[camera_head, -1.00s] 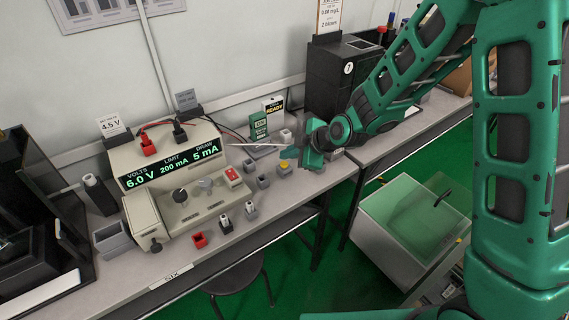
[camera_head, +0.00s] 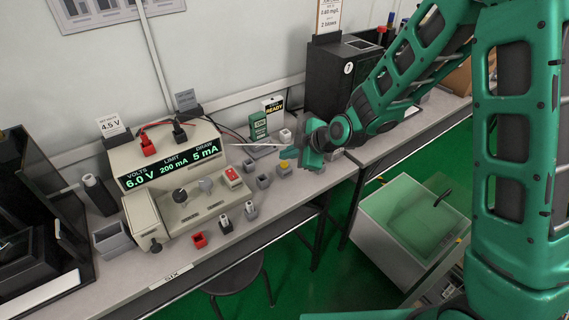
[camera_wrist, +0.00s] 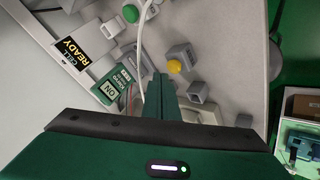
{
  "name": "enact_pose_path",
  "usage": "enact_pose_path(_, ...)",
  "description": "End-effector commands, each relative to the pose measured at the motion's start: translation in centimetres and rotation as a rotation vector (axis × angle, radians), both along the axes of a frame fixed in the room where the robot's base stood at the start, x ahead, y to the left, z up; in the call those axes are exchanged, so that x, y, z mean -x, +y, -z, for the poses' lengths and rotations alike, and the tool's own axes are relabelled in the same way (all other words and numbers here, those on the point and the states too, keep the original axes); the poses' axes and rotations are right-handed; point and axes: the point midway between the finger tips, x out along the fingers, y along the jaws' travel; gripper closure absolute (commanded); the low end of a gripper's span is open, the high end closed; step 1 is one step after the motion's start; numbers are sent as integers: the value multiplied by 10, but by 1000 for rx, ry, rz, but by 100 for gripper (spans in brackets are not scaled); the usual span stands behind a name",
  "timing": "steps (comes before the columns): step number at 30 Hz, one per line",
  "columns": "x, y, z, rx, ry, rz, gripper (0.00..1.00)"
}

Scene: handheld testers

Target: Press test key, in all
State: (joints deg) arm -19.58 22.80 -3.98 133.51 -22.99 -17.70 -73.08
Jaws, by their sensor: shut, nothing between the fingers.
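A green handheld tester (camera_head: 258,126) stands at the back of the bench, left of my gripper. In the wrist view the tester (camera_wrist: 111,87) has a light panel reading ON. No key marked test is legible. A grey block (camera_head: 284,170) with a yellow button stands just below my gripper in the head view; its yellow button (camera_wrist: 174,66) lies right of the fingertips in the wrist view. My gripper (camera_head: 288,154) is shut and empty above the bench. In the wrist view its fingers (camera_wrist: 160,82) point between the tester and the yellow button, apart from both.
A CELL READY sign (camera_wrist: 84,42) stands by the tester. A power supply (camera_head: 170,165) showing 6.0 V and 5 mA fills the left of the bench. Several small blocks stand along the bench. A black box (camera_head: 330,80) is behind my gripper. A pale cable passes near the fingers.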

Motion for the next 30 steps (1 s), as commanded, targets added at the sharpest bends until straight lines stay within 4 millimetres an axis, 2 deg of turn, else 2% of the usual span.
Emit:
enact_pose_path(9, 1, 0, 8, 1, 1, 0, 100)
enact_pose_path(30, 1, 0, 11, 0, 1, -1, 100)
